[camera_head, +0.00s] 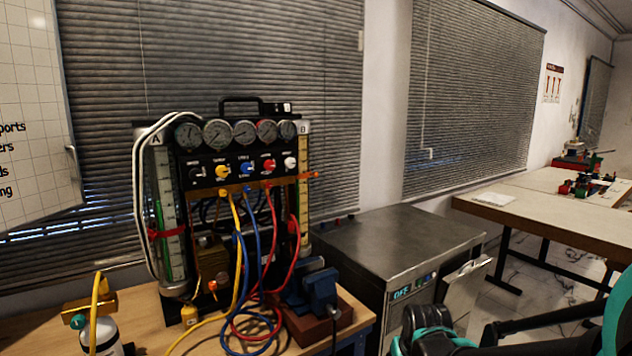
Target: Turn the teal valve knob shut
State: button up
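A small teal knob (77,321) sits on the left side of a brass valve block (92,310) at the lower left. The block tops a white and dark bottle (103,338), which is cut off by the bottom edge. A yellow hose (96,287) comes off the valve. The knob is too small to tell how far it is turned. Black and teal parts of my own arm show at the lower right, far from the knob. I cannot make out my gripper's fingers anywhere in this view.
A gauge rig (245,162) with several dials, coloured knobs and looping hoses stands on the wooden bench (148,318), right of the bottle. A blue vise (318,290) sits at the bench's right end. A steel cabinet (395,240) stands beyond, with a long table (545,208) further right.

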aim_at(78, 321)
jog(key=u, duration=1.8)
